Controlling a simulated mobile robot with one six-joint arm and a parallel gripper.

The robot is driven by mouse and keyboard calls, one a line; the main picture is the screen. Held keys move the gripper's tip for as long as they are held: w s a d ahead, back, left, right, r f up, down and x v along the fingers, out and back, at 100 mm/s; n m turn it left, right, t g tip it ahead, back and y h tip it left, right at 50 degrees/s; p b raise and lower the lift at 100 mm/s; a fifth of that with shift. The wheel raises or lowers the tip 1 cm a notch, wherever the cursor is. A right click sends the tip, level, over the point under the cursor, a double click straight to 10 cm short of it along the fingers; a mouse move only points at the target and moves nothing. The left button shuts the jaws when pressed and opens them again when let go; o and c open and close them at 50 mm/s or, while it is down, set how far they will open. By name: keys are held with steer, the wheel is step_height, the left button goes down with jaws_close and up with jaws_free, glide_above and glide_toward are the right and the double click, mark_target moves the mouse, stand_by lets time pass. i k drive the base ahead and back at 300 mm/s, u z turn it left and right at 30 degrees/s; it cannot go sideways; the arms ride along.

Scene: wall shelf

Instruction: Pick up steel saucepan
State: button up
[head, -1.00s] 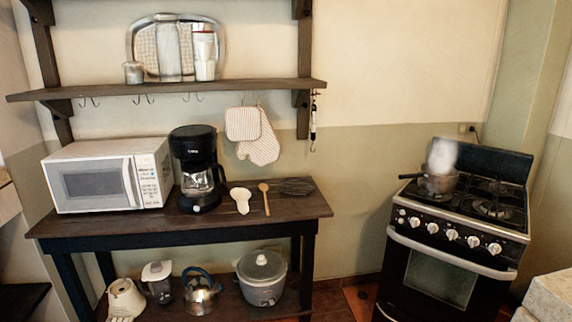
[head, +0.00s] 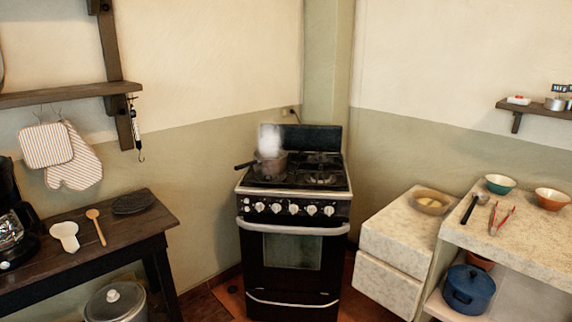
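A greyish saucepan (head: 270,165) with a dark handle pointing left sits on the back left part of the stove top, with white steam rising from it. I cannot tell for certain which of these is the steel saucepan. My gripper is not in view.
The black stove (head: 294,220) stands in the corner. A dark wooden table (head: 140,228) is at left, under a wall shelf (head: 60,95). A stone counter (head: 520,232) at right holds bowls and red tongs (head: 502,219); a blue pot (head: 468,289) sits below.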

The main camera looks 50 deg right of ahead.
mark_target(262, 166)
steer(key=z, duration=4.6)
steer(key=i, duration=0.1)
steer(key=u, duration=3.1)
steer(key=k, duration=0.9)
steer(key=u, duration=0.15)
steer(key=i, duration=0.8)
